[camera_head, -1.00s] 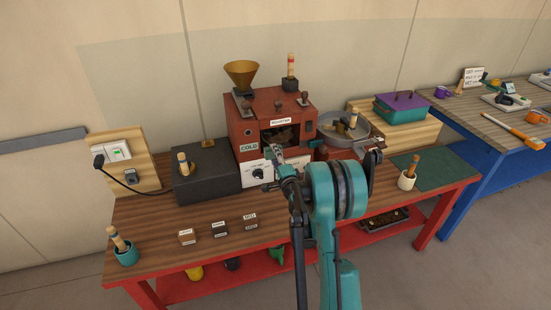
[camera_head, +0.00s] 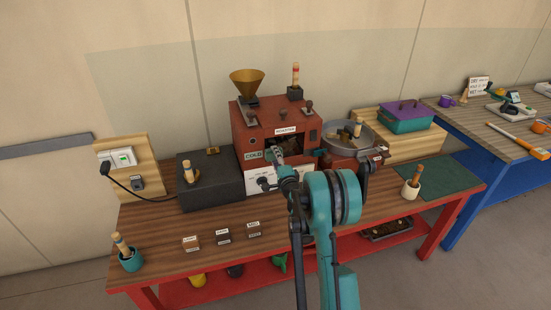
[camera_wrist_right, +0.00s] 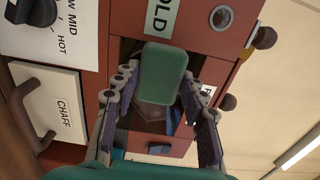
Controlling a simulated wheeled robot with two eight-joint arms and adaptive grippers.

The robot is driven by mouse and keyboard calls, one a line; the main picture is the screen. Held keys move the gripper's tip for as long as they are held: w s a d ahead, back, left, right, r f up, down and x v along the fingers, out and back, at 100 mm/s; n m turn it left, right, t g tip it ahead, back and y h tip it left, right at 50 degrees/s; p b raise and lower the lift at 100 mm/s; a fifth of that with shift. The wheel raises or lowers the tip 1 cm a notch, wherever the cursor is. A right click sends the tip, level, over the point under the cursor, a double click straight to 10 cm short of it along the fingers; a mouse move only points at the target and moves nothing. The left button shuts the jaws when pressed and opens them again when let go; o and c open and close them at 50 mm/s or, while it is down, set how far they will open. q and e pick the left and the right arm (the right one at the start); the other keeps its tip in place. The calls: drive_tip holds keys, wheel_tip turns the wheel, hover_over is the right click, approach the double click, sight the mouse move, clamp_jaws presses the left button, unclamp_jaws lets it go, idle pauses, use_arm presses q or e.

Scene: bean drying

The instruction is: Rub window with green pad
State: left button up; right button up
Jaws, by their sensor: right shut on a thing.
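The red roaster (camera_head: 252,128) stands at the back of the wooden bench. Its dark window (camera_head: 288,142) is in the front face, below the roaster label and right of the COLD label. My right gripper (camera_head: 275,158) is in front of the window's lower left part. In the right wrist view the gripper (camera_wrist_right: 163,92) is shut on a green pad (camera_wrist_right: 164,72), held between the fingers. The pad overlaps the dark window (camera_wrist_right: 153,113); I cannot tell whether it touches. In the head view the pad is hardly visible. My left gripper is not in view.
A brass funnel (camera_head: 247,83) stands on the roaster. A dark box (camera_head: 210,180) is left of it, a round cooling pan (camera_head: 350,136) right. The CHAFF drawer (camera_wrist_right: 52,100) has a protruding handle. Small labelled blocks (camera_head: 222,236) sit on the front of the bench.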

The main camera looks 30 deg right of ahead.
drive_tip(key=shift+x, duration=0.8)
drive_tip(key=shift+d, duration=0.1)
